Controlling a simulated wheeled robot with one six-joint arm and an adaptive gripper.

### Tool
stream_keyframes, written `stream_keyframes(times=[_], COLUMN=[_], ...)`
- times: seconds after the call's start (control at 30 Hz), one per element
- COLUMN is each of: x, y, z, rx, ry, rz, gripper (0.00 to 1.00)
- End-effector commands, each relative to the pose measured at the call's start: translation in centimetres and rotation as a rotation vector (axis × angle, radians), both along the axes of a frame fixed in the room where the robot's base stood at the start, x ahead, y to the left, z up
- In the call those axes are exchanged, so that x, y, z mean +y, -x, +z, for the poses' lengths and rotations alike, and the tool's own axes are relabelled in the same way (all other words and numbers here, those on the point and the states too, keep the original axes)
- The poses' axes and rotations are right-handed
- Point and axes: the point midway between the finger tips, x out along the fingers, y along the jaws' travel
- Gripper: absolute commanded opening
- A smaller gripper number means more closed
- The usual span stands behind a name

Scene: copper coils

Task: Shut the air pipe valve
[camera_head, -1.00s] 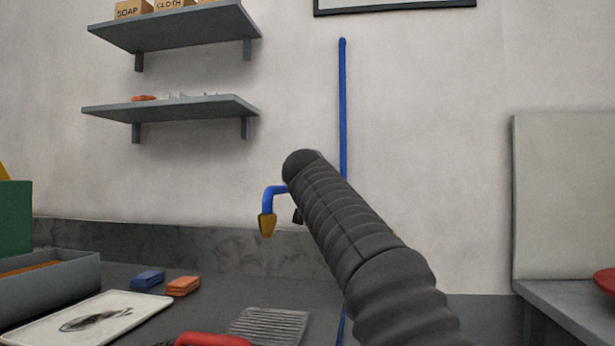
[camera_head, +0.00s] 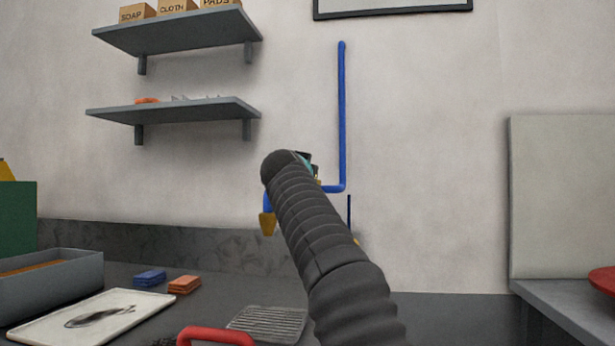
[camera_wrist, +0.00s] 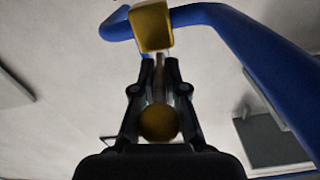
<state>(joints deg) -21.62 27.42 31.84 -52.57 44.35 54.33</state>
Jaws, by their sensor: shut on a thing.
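The blue air pipe (camera_head: 343,115) runs down the wall and bends left to a brass fitting (camera_head: 318,184). A brass nozzle (camera_head: 267,224) points down at its left end. The wrist view shows the blue pipe (camera_wrist: 250,50) and a square brass part (camera_wrist: 150,27) just beyond my fingers. My gripper (camera_wrist: 160,65) is shut on a thin grey bar, apparently the valve lever (camera_wrist: 159,75). A round brass piece (camera_wrist: 158,123) shows between the fingers, nearer the palm. In the head view my arm hides the lever and most of the gripper.
The counter below holds a white tray (camera_head: 135,308), a blue block (camera_head: 150,277), an orange block (camera_head: 185,284), a ribbed grey rack (camera_head: 268,322) and a red handle (camera_head: 215,334). Two wall shelves (camera_head: 180,108) hang at upper left. The wall right of the pipe is bare.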

Motion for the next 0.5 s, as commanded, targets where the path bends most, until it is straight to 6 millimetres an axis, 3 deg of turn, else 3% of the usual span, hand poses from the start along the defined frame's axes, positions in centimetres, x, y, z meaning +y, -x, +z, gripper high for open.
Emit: stream_keyframes(times=[0.03, 0.1, 0.17, 0.5], x=[0.06, 0.06, 0.07, 0.14], y=[0.02, 0.02, 0.01, 0.11], z=[0.09, 0.07, 0.06, 0.02], rx=[-0.002, -0.002, -0.001, 0.0], ry=[0.0, 0.001, 0.001, 0.001], rz=[0.002, 0.002, 0.002, 0.002], gripper=[0.0, 0.24, 0.37, 0.37])
